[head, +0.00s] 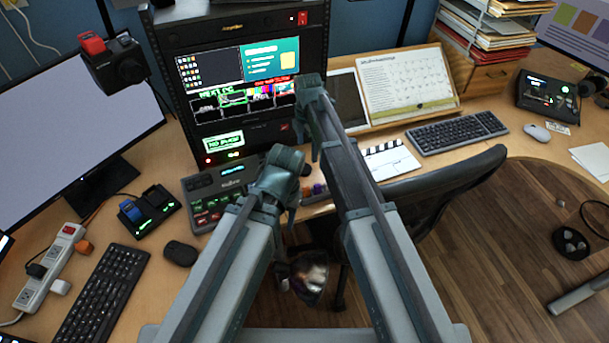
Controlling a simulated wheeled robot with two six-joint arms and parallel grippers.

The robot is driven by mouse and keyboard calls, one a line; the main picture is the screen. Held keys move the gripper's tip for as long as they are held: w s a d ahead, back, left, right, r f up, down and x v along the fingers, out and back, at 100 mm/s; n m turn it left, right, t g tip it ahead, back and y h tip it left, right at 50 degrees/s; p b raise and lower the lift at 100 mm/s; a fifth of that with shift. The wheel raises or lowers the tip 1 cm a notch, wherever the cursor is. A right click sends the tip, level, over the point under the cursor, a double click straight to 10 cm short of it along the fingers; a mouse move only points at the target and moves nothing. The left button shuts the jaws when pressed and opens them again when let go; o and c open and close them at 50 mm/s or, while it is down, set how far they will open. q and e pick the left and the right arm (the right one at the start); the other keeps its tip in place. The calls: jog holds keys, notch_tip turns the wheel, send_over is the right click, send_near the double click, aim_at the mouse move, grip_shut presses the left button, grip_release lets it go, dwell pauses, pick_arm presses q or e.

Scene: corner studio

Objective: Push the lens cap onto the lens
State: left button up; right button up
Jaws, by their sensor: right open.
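I cannot make out a separate lens cap. My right gripper (316,150) is at the end of the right arm, over the desk in front of the equipment rack; it is open and apart from the camera. My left gripper (291,212) is lower and to the left, near the desk's front edge. Its fingers are mostly hidden by my arm.
A control panel (222,192), a charger with batteries (149,211), a mouse (180,253) and a keyboard (103,294) lie on the left desk. A clapperboard (391,160) lies at the right. A black chair (450,180) stands at the desk's front edge. A glossy dark object (308,280) shows between my arms.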

jog(key=b, duration=0.4)
send_over(304, 168)
jog(key=f, duration=0.2)
jog(key=d+f, duration=0.1)
jog(key=f, duration=0.1)
jog(key=shift+s+f, duration=0.2)
jog(key=shift+f, duration=0.1)
jog(key=shift+r+p, duration=0.1)
jog(key=shift+p, duration=0.25)
jog(key=shift+a, duration=0.1)
jog(key=f+b, duration=0.5)
jog(key=shift+w+a+f, duration=0.2)
jog(key=shift+a, duration=0.2)
jog(key=shift+r, duration=0.1)
